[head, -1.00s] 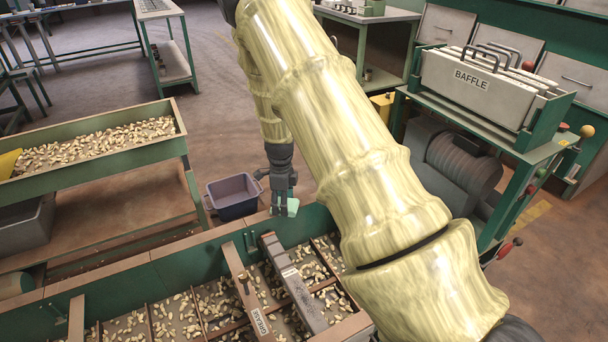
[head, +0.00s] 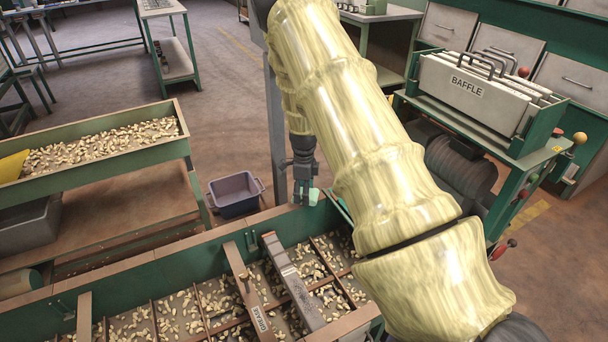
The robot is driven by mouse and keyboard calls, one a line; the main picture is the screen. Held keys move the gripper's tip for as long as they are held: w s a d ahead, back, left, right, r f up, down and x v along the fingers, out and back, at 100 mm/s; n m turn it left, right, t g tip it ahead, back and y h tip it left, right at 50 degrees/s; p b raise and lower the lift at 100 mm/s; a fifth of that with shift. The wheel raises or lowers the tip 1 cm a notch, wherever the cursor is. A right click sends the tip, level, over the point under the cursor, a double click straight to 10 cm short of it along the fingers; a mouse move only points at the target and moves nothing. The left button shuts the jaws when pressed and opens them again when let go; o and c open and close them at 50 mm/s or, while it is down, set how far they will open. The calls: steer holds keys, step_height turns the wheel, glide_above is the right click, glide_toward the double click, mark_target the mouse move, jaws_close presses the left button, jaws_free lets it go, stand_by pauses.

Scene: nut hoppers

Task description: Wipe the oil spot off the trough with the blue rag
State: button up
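The green-sided trough (head: 150,268) runs across the bottom of the head view, with nuts between its brown dividers. A grey bar (head: 285,268) lies across it and has a darker, speckled stretch; I cannot tell whether that is the oil spot. My gripper (head: 305,196) points down near the trough's far rim, to the right of the blue-grey bin. A small pale blue-green patch (head: 314,196) shows at its fingers; it may be the rag, but it is too small to be sure. The finger opening is not clear. My arm hides the trough's right part.
A blue-grey bin (head: 236,205) stands beyond the trough. A second nut trough (head: 90,170) is at the left. A brown bar labelled GREASE (head: 245,285) crosses the near trough. A rack with BAFFLE plates (head: 466,88) stands at the right. Floor is open behind the bin.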

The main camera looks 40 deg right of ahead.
steer(key=r, duration=0.1)
steer(key=r+p, duration=0.1)
steer(key=shift+a+r, duration=0.25)
steer(key=shift+r, duration=0.05)
step_height(320, 180, up, 4)
steer(key=p, duration=0.4)
steer(key=shift+d, duration=0.1)
steer(key=shift+f, duration=0.1)
